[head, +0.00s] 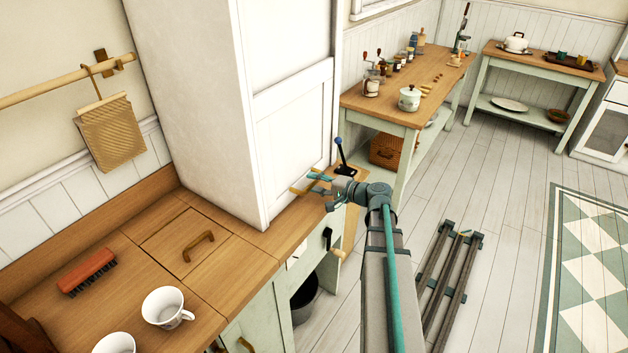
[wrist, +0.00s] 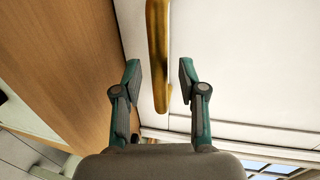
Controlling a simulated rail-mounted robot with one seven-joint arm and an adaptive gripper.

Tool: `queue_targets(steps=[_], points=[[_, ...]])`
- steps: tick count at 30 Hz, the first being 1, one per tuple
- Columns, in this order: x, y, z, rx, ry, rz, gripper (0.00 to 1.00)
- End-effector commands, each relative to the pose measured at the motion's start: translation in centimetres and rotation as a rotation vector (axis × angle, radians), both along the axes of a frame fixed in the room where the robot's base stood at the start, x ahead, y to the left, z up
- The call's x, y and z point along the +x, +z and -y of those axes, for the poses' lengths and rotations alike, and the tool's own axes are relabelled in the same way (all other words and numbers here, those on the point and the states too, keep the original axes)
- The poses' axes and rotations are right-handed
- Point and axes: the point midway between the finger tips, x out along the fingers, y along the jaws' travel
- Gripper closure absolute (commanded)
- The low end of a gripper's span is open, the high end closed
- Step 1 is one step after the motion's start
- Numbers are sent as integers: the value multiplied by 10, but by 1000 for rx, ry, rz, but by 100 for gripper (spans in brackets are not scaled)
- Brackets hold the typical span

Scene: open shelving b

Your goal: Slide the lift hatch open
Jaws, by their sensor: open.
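The lift hatch (head: 292,120) is a white framed panel on the front of the tall white cabinet standing on the wooden counter. It looks closed down to the counter. Its brass handle (head: 299,190) is low on the panel, partly hidden by my fingers in the head view. In the wrist view the handle (wrist: 157,50) runs between my fingertips, with the white hatch (wrist: 240,65) behind it. My gripper (head: 316,183) is open at the handle. In the wrist view my gripper (wrist: 159,72) shows a gap on both sides of the handle.
The wooden counter (head: 240,263) holds a brush (head: 87,271), white cups (head: 166,307) and a flush wooden lid (head: 165,238) with a brass pull. A lever with a blue knob (head: 337,143) stands just beyond my gripper. A slatted rack (head: 433,290) lies on the floor.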

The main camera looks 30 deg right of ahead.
Motion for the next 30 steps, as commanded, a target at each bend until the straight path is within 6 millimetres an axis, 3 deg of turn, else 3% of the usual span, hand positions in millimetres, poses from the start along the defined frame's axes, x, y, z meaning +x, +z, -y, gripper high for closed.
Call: queue_targets(steps=[12, 20, 30], points=[[7, -2, -5, 0, 0, 0, 59], [7, -2, -5, 0, 0, 0, 100], [7, -2, -5, 0, 1, -1, 100]])
